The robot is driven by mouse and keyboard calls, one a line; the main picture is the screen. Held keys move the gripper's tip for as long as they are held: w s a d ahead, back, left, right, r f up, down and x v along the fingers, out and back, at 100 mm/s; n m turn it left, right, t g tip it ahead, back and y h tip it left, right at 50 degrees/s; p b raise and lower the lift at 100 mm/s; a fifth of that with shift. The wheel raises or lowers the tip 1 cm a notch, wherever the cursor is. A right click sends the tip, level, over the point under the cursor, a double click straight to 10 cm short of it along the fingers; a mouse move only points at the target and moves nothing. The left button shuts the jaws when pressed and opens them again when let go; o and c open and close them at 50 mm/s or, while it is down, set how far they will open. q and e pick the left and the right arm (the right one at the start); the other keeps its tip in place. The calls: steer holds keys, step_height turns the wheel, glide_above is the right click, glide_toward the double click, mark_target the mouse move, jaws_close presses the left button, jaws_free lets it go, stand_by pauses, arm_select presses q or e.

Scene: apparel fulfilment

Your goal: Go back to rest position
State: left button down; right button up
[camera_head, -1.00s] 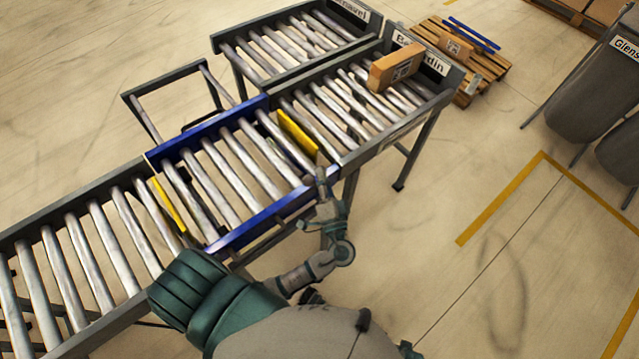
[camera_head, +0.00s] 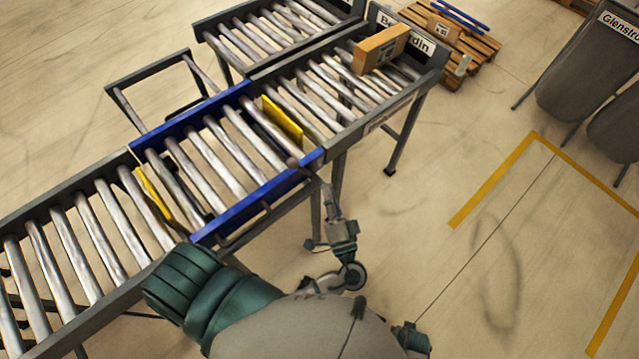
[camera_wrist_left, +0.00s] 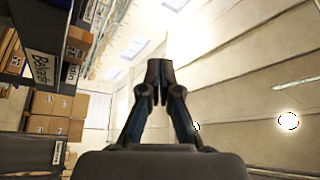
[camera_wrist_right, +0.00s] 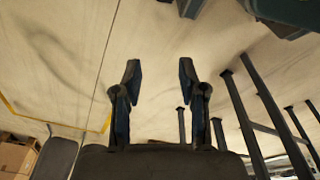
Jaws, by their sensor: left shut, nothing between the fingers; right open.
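In the head view my left gripper (camera_head: 298,164) is at the near edge of the blue-framed conveyor section, at the end of my arm, and it looks small there. In the left wrist view its two dark fingers (camera_wrist_left: 159,72) are shut together with nothing between them. In the right wrist view my right gripper (camera_wrist_right: 158,75) is open and empty, with bare floor beyond its fingers. I cannot make out the right gripper in the head view.
A roller conveyor (camera_head: 65,215) runs diagonally, with a blue-framed section (camera_head: 265,195) and yellow plates (camera_head: 282,120). A cardboard box (camera_head: 380,47) sits at its far end. A pallet (camera_head: 480,62) stands beyond it. Grey bins (camera_head: 575,85) are at right.

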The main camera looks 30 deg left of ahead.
arm_select(q)
steer(key=s+a+f+m+g+h+p, duration=0.1)
steer(key=a+f+m+g+h, duration=0.2)
steer(key=f, duration=1.1)
steer(key=s+a+f+m+g+h, duration=0.1)
steer(key=f+g+h, duration=0.3)
steer(key=f, duration=1)
steer(key=s+a+f+n+g+h, duration=0.1)
steer(key=s+f+n+g+h, duration=0.4)
steer(key=s+f, duration=1.2)
steer(key=shift+a+f+g+h+p, duration=0.25)
steer(key=shift+f+g+h+p, duration=0.2)
steer(key=shift+f+h, duration=0.85)
arm_select(e)
steer(key=shift+s+a+f, duration=0.15)
steer(key=shift+s+f, duration=0.5)
steer(key=shift+f, duration=0.3)
steer(key=shift+s+a+f, duration=0.15)
steer(key=shift+s+f, duration=0.5)
steer(key=shift+f, duration=0.25)
arm_select(q)
steer(key=shift+r, duration=0.2)
